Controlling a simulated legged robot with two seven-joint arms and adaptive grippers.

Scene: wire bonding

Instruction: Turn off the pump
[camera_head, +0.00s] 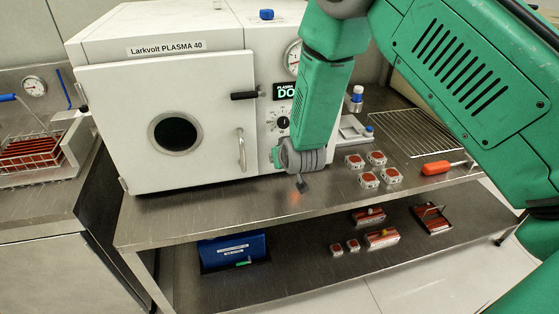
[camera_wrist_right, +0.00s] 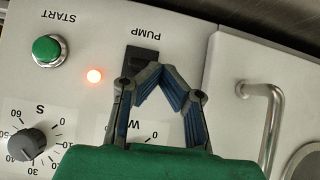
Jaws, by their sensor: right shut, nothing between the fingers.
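The plasma machine (camera_head: 110,110), labelled Larkvolt PLASMA 40, stands on the steel table. In the right wrist view its panel appears upside down. The black PUMP switch (camera_wrist_right: 143,54) sits below its label, with a lit orange-red lamp (camera_wrist_right: 94,75) beside it. In the head view this gripper (camera_head: 303,185) is at the low front of the panel. My left gripper is not in view.
The green START button (camera_wrist_right: 47,50), a knob (camera_wrist_right: 27,144) and a door handle (camera_wrist_right: 269,125) flank the switch. Several small red-topped blocks (camera_head: 368,180), a wire rack (camera_head: 415,135) and an orange-handled screwdriver (camera_head: 437,167) lie to the right on the table.

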